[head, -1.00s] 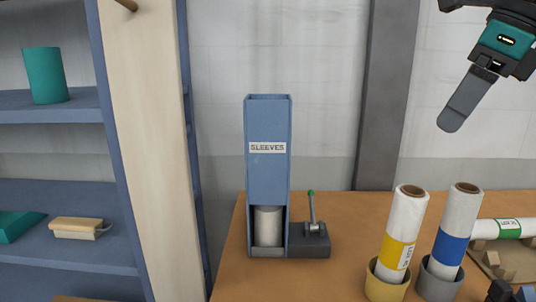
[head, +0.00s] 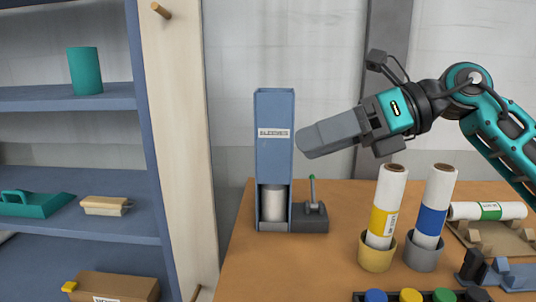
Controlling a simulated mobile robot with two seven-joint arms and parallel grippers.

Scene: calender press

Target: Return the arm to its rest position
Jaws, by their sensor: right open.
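My right arm comes in from the right, above the workbench. My right gripper (head: 308,142) is open and points left, with its fingertips just right of the blue sleeve dispenser's upper part in the picture. The fingers overlap one another from this angle, so the gap between them is hidden. Nothing shows in its grasp. The blue sleeve dispenser (head: 274,160) stands on the bench with a pale cylinder (head: 274,203) in its lower opening. My left gripper is out of view.
A small lever (head: 312,190) with a green tip stands beside the dispenser. Rolls with a yellow band (head: 384,222) and a blue band (head: 432,221) stand in cups below my arm. A green-banded roll (head: 488,211) lies at right. Blue shelves (head: 80,97) stand at left.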

